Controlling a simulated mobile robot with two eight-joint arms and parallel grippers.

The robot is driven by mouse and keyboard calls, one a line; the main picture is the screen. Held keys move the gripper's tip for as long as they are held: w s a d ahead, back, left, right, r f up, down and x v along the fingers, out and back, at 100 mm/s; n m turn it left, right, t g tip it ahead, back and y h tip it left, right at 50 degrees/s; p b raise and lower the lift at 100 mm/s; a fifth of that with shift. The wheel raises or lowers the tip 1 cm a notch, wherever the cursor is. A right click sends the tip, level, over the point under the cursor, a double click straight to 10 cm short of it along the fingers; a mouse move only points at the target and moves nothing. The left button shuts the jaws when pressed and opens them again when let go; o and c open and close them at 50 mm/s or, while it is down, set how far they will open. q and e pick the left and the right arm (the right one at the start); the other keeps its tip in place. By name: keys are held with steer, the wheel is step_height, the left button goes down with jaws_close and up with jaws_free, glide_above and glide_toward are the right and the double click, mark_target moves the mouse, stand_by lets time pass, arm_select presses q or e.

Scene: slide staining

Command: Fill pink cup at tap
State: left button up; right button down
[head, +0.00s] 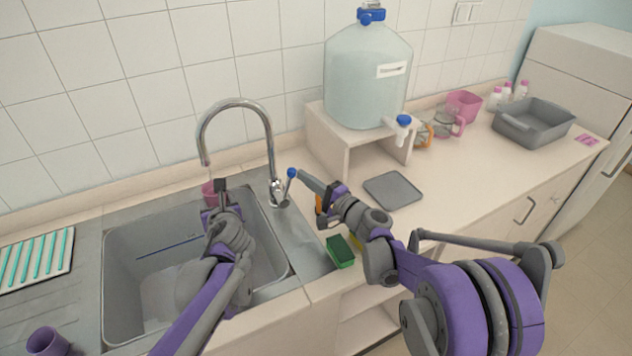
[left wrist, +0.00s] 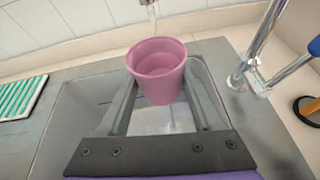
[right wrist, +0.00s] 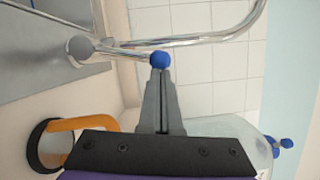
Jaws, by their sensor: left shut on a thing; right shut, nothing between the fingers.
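The pink cup (head: 211,190) is in my left gripper (head: 220,186), above the sink near the tap (head: 272,140). In the left wrist view the cup (left wrist: 158,72) is roughly upright between the two fingers, with its mouth just below the spout (left wrist: 150,3). A thin clear streak shows between spout and cup. A line inside the cup looks like a liquid surface, but I cannot be sure. My right gripper (head: 304,177) is shut and empty, its tips at the tap lever's blue knob (head: 292,172). In the right wrist view the tips touch or nearly touch the knob (right wrist: 160,59).
The grey sink basin (head: 130,262) lies below the cup. A green sponge (head: 341,252) and an orange-handled item (right wrist: 75,125) are near my right arm. A big water bottle (head: 366,80) stands on a shelf at right. A purple cup (head: 48,342) is at front left.

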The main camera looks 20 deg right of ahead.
steer(key=shift+s+a+r+n+g, duration=0.2)
steer(key=shift+a+r+n, duration=0.1)
steer(key=shift+a+n, duration=0.45)
steer(key=shift+s+a+r+n+g, duration=0.1)
steer(key=shift+a+r+n+g, duration=0.15)
steer(key=shift+a+n, duration=0.45)
steer(key=shift+d, duration=0.1)
